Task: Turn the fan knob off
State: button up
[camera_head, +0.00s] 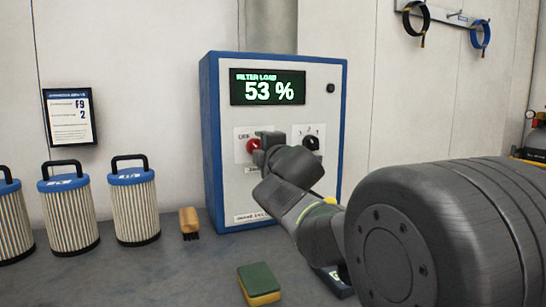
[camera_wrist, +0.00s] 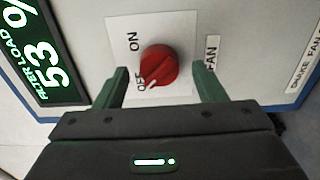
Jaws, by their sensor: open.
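The fan knob is red and round; it shows in the wrist view (camera_wrist: 159,66) on a white plate marked ON, OFF and FAN. Its white pointer mark is turned toward the OFF label. In the head view the knob (camera_head: 252,145) is partly hidden by my gripper (camera_head: 267,140). The control box (camera_head: 212,130) is white with a blue frame, and its display (camera_head: 267,88) reads FILTER LOAD 53 %. In the wrist view my gripper (camera_wrist: 160,73) is open, with a finger on each side of the knob. Gaps show between the fingers and the knob.
A black knob (camera_head: 311,143) sits right of the red one on the box. Several filter cartridges (camera_head: 134,208), a brush (camera_head: 189,222) and a sponge (camera_head: 258,284) are on the bench. A framed sign (camera_head: 69,117) hangs on the left wall.

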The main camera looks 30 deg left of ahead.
jog(key=p+v, duration=0.2)
jog(key=v, duration=1)
jog(key=shift+d, duration=0.25)
jog(key=shift+a, duration=0.15)
jog(key=b+x, duration=0.2)
jog(key=x, duration=1.1)
jog(key=shift+a, duration=0.25)
jog(key=shift+w, duration=0.1)
